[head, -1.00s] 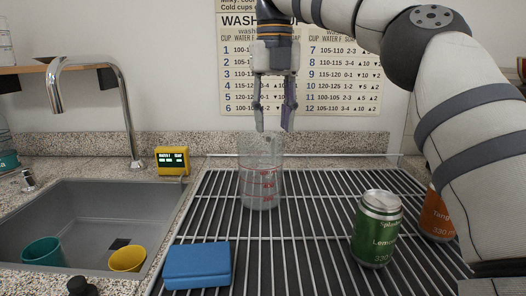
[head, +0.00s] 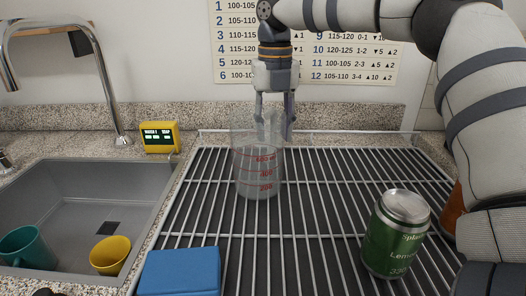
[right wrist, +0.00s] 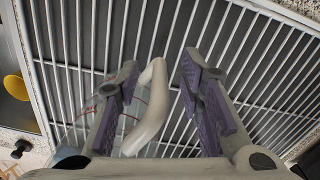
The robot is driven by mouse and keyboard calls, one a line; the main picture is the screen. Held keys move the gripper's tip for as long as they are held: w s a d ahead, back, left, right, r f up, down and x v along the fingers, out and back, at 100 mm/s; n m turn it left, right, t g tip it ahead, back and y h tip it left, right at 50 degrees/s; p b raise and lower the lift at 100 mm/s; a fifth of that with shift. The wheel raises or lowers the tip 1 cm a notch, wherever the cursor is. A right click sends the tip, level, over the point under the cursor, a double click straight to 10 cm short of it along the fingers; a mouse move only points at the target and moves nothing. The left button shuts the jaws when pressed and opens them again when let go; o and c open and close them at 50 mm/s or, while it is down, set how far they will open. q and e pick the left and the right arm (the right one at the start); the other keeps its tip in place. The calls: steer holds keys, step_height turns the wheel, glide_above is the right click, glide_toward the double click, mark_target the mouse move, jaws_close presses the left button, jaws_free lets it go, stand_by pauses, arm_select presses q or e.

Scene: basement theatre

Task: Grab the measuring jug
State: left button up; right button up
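The clear measuring jug (head: 257,172) with red markings stands upright on the wire rack in the head view. My right gripper (head: 273,128) points down at the jug's top, its fingers overlapping the rim. In the right wrist view, the pale jug handle (right wrist: 153,98) lies between the two spread fingers of the right gripper (right wrist: 158,62), nearer the left finger. A clear gap shows between the handle and the right finger. Whether the left finger touches the jug is unclear. My left gripper is out of view.
A green can (head: 393,240) stands on the rack (head: 320,215) at front right, with an orange can (head: 452,212) partly behind my right arm. A blue block (head: 180,271) lies at front left. The sink (head: 75,195) holds a teal cup (head: 30,246) and a yellow cup (head: 110,255).

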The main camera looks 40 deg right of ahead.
steer(key=shift+f, duration=0.8)
jaws_close()
